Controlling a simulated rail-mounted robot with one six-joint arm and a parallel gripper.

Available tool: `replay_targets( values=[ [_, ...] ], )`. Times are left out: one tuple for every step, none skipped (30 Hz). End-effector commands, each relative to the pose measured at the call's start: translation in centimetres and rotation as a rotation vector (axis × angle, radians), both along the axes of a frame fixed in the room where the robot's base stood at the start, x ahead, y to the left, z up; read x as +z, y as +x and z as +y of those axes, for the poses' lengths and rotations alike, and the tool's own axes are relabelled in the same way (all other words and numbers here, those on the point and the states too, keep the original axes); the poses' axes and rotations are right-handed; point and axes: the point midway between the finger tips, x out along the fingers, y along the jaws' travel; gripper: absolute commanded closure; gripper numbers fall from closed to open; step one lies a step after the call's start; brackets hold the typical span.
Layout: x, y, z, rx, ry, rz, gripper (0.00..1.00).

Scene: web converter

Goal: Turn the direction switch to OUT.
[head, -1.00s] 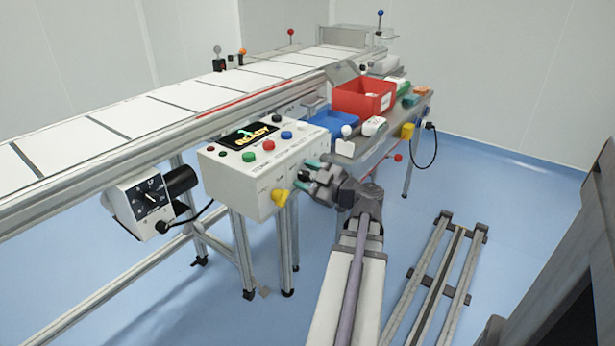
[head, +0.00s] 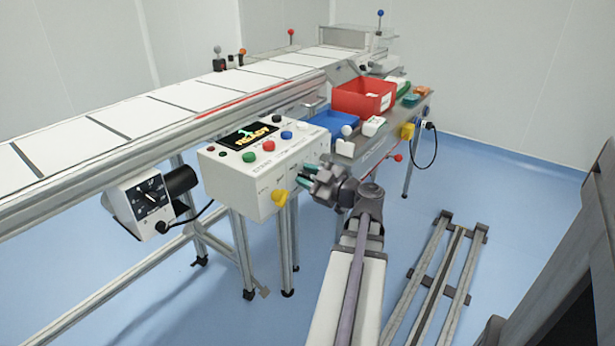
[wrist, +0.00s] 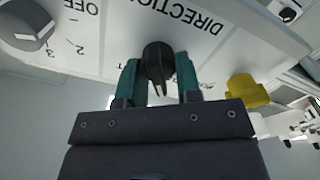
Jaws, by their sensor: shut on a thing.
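The direction switch (wrist: 158,58) is a black knob under the upside-down word DIRECTION on a white panel, seen in the wrist view. My gripper (wrist: 159,80) has its two teal fingers on either side of the knob and is shut on it. The small position labels beside the knob are partly covered by the fingers and cannot be read. In the head view, my gripper (head: 306,176) is at the right part of the front face of the white control box (head: 235,180). The switch itself is hidden there by the gripper.
A yellow knob (head: 279,196) sticks out left of my gripper; it also shows in the wrist view (wrist: 247,90). A grey dial (wrist: 26,26) is at the wrist view's left. A blue tray (head: 340,134) and red bin (head: 364,97) stand behind.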

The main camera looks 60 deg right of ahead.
Motion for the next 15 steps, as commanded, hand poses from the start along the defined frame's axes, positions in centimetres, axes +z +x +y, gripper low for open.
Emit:
replay_targets(
  values=[
    [0.01,-0.02,-0.01,0.0,0.018,0.0,0.92],
    [0.02,-0.02,-0.03,0.0,0.034,0.0,0.92],
    [0.03,-0.02,-0.04,0.0,0.056,0.0,0.92],
    [0.03,-0.02,-0.06,0.0,0.075,0.0,0.92],
    [0.04,-0.02,-0.08,0.0,0.095,0.0,0.92],
    [0.05,-0.02,-0.11,0.0,0.123,0.0,0.92],
    [0.07,-0.02,-0.12,0.0,0.146,0.0,0.92],
    [0.07,-0.03,-0.15,0.0,0.171,0.0,0.92],
    [0.07,-0.03,-0.18,0.0,0.205,0.0,0.92],
    [0.09,-0.02,-0.19,0.0,0.232,0.0,0.92],
    [0.09,-0.02,-0.22,0.0,0.26,0.0,0.92],
    [0.1,-0.03,-0.26,0.0,0.297,0.0,0.92],
    [0.1,-0.03,-0.28,0.0,0.325,0.0,0.92],
    [0.1,-0.03,-0.31,0.0,0.354,0.0,0.92],
    [0.11,-0.03,-0.34,0.0,0.392,0.0,0.92]
  ],
)
